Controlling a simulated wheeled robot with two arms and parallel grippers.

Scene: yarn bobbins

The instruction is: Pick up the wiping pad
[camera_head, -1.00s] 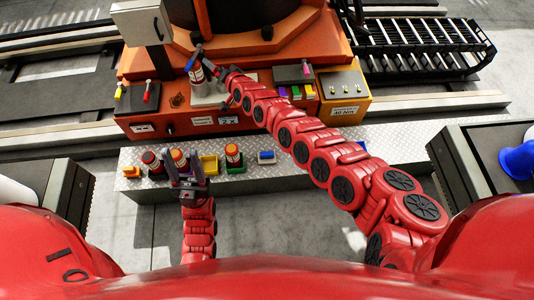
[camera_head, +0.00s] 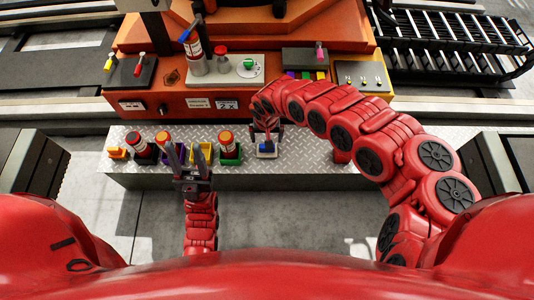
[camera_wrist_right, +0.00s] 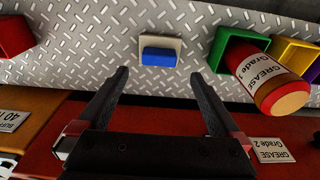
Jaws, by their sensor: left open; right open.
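The wiping pad (camera_head: 266,148), a small block with a blue part and a pale part, lies on the silver tread-plate shelf (camera_head: 305,172). It also shows in the right wrist view (camera_wrist_right: 160,50), flat on the plate, with nothing touching it. My right gripper (camera_head: 267,132) is at the pad in the head view. In the right wrist view its two fingers (camera_wrist_right: 160,78) are open and empty, spread to either side of the pad and just short of it. My left gripper (camera_head: 187,155) is open in front of the shelf, near the grease cartridges.
A grease cartridge (camera_wrist_right: 262,80) stands in a green bin (camera_wrist_right: 226,47), beside a yellow bin (camera_wrist_right: 288,53). A red bin (camera_wrist_right: 14,36) is on the pad's other side. The orange machine (camera_head: 160,92) rises behind the shelf. The plate around the pad is clear.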

